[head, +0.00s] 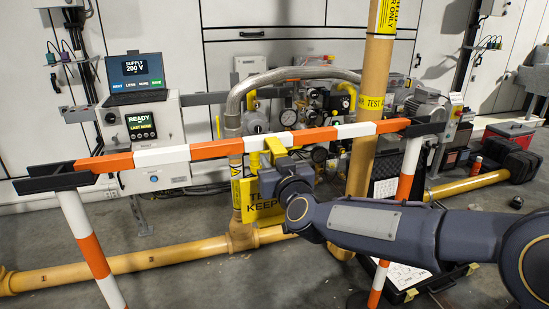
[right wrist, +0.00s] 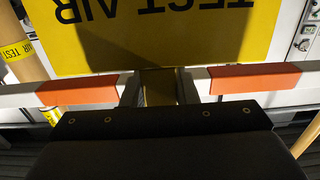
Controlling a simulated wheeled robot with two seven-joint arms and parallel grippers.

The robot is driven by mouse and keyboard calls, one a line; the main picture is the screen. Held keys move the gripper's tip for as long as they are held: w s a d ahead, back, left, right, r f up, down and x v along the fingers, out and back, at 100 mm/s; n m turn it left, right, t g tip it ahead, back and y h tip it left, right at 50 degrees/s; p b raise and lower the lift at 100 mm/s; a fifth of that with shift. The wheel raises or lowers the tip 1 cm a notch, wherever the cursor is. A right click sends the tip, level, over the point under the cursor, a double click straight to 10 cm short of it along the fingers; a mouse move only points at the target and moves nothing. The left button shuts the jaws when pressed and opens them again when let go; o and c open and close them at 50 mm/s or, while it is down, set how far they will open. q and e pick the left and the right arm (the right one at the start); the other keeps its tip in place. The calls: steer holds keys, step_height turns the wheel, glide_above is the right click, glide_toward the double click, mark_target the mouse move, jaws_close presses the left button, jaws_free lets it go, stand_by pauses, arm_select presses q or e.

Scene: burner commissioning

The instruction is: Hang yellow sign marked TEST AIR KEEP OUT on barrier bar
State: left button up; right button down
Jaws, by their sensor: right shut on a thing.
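The yellow sign (head: 262,208) is upright at the middle of the barrier, its lettering partly hidden by my right gripper and arm. In the right wrist view its panel (right wrist: 150,40) shows "TEST AIR" upside down. My right gripper (right wrist: 159,88) is shut on a yellow part of the sign, between its two fingers. The orange and white barrier bar (head: 203,150) runs across the head view. A yellow upper part of the sign overlaps the bar; I cannot tell whether the bar bears its weight. My left gripper is not in view.
A yellow upright pipe (head: 365,150) stands just behind the bar, with gauges and valves nearby. A yellow floor pipe (head: 170,257) runs behind the barrier. A control box (head: 145,133) with a laptop (head: 135,80) stands at left. An open black case (head: 388,185) lies behind my right arm.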

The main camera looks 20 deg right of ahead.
steer(key=shift+r, duration=0.35)
steer(key=c, duration=1.1)
jaws_free()
steer(key=shift+o, duration=0.2)
steer(key=shift+r, duration=0.1)
steer(key=shift+s, duration=0.15)
steer(key=shift+s+r, duration=0.1)
steer(key=shift+s, duration=0.2)
steer(key=s+d+f+m+g+y+p, duration=0.1)
steer(key=s+f+g, duration=0.4)
steer(key=s, duration=0.6)
steer(key=s+d+f+g+y, duration=0.1)
steer(key=s+f+g, duration=0.35)
steer(key=s, duration=0.75)
steer(key=s+d+f+m+g+y+p, duration=0.1)
steer(key=s+d+f+g, duration=0.15)
steer(key=s+f, duration=0.7)
step_height(320, 180, up, 32)
steer(key=s+a+p, duration=0.1)
steer(key=p, duration=2.8)
steer(key=shift+s+f, duration=0.15)
steer(key=shift+s, duration=0.05)
